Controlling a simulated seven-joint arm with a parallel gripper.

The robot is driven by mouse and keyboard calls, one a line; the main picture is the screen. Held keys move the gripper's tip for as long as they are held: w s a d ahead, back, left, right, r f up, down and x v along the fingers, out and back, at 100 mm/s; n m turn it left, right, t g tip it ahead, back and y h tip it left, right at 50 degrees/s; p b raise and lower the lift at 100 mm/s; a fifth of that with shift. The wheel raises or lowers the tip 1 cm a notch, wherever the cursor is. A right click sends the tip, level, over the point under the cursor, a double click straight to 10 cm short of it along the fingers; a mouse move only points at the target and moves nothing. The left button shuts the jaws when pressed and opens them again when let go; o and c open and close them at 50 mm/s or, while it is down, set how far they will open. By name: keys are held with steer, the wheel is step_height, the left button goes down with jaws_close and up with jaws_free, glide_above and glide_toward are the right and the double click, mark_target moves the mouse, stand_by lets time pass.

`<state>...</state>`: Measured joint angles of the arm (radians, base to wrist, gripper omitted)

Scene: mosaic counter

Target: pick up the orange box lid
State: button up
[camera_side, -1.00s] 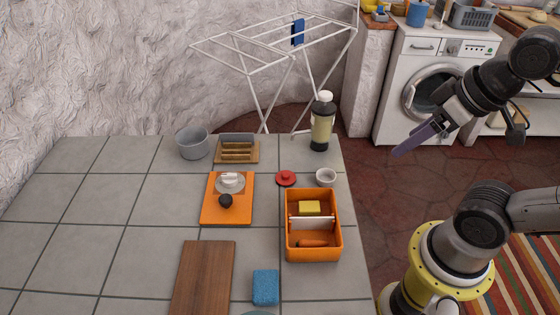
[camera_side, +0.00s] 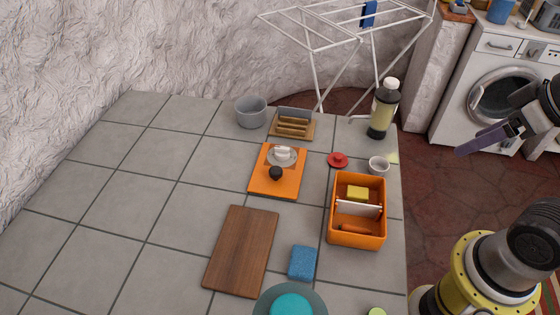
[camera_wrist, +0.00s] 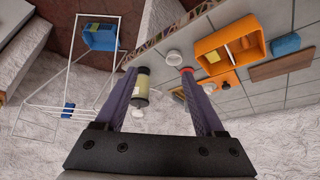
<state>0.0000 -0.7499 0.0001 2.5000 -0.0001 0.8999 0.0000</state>
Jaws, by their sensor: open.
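The orange box lid (camera_side: 263,183) is a flat orange square lying on the tiled counter, left of the open orange box (camera_side: 357,240). On it rest a small grey dish with a white piece (camera_side: 282,155) and a dark round object (camera_side: 275,173). In the wrist view the lid is small and partly hidden near the box (camera_wrist: 258,50). My gripper (camera_side: 468,148) has purple fingers and is off the counter to the right, well away from the lid. In the wrist view my gripper (camera_wrist: 160,72) is open, with its fingers apart and nothing held.
The box holds a yellow block, a white divider and an orange item. A bottle (camera_side: 383,108), white bowl (camera_side: 379,166) and red disc (camera_side: 338,160) stand near the right edge. A grey pot (camera_side: 251,112), wooden rack (camera_side: 292,126), brown board (camera_side: 241,250) and blue sponge (camera_side: 303,262) surround the lid. The left counter is clear.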

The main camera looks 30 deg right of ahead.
stand_by(0.4)
steer(key=shift+o, duration=0.6)
